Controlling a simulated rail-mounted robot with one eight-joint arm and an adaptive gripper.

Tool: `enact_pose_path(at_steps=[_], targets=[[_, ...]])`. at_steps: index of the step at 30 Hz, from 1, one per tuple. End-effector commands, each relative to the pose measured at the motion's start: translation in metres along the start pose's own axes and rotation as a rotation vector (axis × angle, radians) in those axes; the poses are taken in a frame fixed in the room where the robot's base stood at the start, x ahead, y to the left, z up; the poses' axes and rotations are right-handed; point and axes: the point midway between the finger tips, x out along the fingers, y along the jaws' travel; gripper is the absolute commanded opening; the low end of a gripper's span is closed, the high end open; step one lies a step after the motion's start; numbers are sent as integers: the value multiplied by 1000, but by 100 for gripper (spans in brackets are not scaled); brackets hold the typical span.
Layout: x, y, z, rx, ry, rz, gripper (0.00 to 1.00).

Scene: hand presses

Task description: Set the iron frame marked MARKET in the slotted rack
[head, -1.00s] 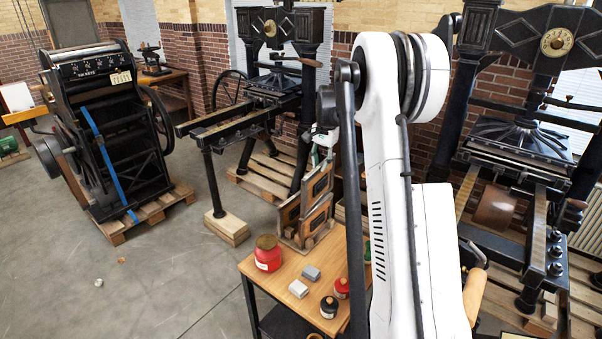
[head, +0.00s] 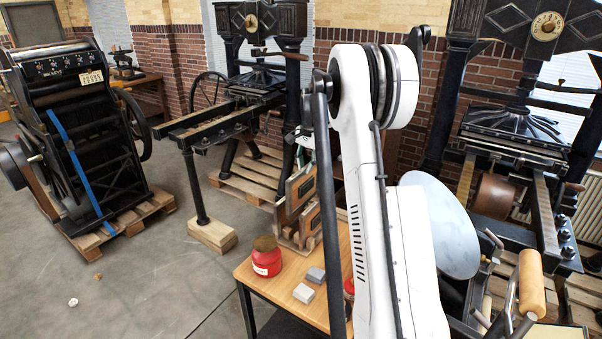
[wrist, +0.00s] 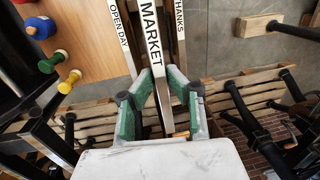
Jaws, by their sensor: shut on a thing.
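The iron frame marked MARKET (wrist: 150,35) shows as a narrow white-labelled edge in the wrist view. My gripper (wrist: 159,80), with green-sided fingers, is shut on it, one finger on each side. The frames marked OPEN DAY (wrist: 121,30) and THANKS (wrist: 180,30) flank it on the left and right. In the head view, wood-filled frames (head: 300,185) stand upright at the back of the wooden table, and my gripper (head: 304,143) is partly hidden above them behind my arm. The slotted rack is mostly hidden; I cannot tell whether the MARKET frame rests in a slot.
The wooden table (head: 262,290) bears a red jar (head: 267,262) and grey blocks (head: 310,283). A round disc (head: 440,222) and a wooden-handled part (head: 531,283) stand at right. Presses surround the area; floor at left is open.

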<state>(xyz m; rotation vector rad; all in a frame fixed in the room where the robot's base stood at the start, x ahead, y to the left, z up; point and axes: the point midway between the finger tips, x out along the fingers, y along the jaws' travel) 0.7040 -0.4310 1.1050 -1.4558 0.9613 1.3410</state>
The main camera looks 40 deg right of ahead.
Motion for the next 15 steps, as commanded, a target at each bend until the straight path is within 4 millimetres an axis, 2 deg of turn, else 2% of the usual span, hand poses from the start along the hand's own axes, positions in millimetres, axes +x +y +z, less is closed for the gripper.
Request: enact_pose_path(at_steps=[15], targets=[[16,2,0,0,0,0,0]])
